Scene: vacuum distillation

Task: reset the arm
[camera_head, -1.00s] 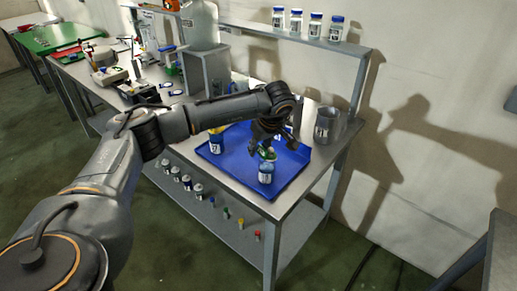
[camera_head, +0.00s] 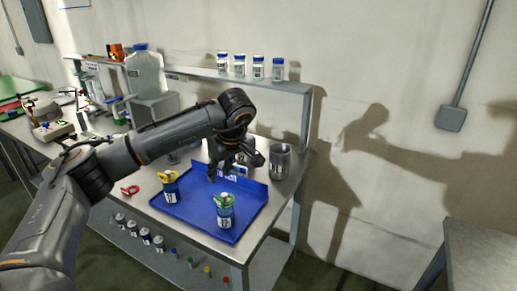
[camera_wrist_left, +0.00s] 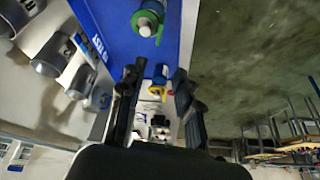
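My left gripper (camera_head: 236,170) hangs over the back of the blue tray (camera_head: 205,230), tilted downward. In the left wrist view its two fingers (camera_wrist_left: 154,92) are spread apart with nothing held between them. A bottle with a green top (camera_head: 225,208) stands upright on the tray, in front of the gripper and apart from it. A bottle with a yellow top (camera_head: 170,186) stands at the tray's left side. My right gripper is out of view.
A metal beaker (camera_head: 280,162) stands right of the tray. Several blue-capped jars (camera_head: 258,67) line the raised shelf behind. A large clear bottle (camera_head: 143,72) stands at the back left. A red item (camera_head: 130,190) lies left of the tray. More bottles sit on the lower shelf.

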